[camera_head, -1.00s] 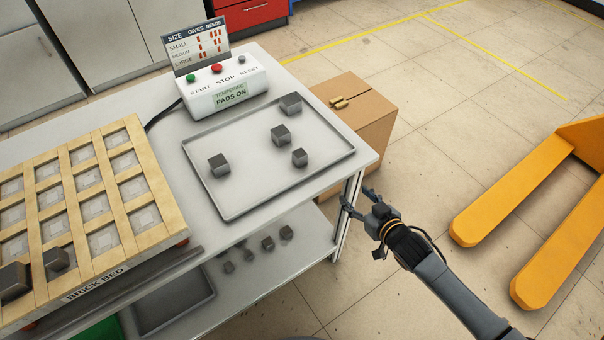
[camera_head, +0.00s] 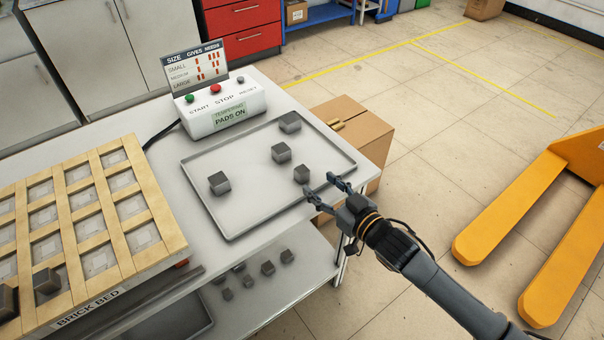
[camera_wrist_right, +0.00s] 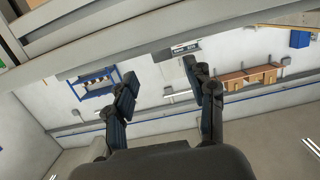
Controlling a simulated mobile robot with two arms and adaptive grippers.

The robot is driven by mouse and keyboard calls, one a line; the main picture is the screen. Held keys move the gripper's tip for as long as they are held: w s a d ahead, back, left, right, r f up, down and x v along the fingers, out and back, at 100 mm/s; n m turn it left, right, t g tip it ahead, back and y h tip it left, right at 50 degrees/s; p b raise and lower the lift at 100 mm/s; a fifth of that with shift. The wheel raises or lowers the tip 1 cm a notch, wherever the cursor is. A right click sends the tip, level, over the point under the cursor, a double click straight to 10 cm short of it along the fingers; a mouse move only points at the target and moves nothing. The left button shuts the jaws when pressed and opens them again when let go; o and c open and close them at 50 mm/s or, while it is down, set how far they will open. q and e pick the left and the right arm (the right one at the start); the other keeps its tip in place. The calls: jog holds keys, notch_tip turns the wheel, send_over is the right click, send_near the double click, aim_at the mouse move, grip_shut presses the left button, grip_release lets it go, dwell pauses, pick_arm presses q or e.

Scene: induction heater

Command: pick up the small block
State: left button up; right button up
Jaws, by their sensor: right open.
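Several dark grey blocks sit in the shallow grey tray (camera_head: 240,234) on the table. The smallest-looking block (camera_head: 301,174) is near the tray's right side. The other blocks are a left one (camera_head: 220,183), a middle one (camera_head: 281,153) and a back one (camera_head: 290,122). My right gripper (camera_head: 320,187) is open and empty at the tray's right rim, its fingers pointing towards the small block and apart from it. In the right wrist view its two fingers (camera_wrist_right: 161,75) are spread with nothing between them; no block shows there. My left gripper is out of view.
A control box (camera_head: 222,110) with buttons and a size sign stands behind the tray. A wooden-framed brick bed (camera_head: 125,228) with dark blocks on it is at the left. More blocks lie on the lower shelf (camera_head: 262,305). A cardboard box (camera_head: 365,135) stands beside the table.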

aim_at(306, 173)
jog(key=x, duration=0.8)
jog(key=shift+a+r, duration=0.15)
jog(key=shift+a, duration=0.05)
jog(key=shift+s, duration=0.1)
grip_shut()
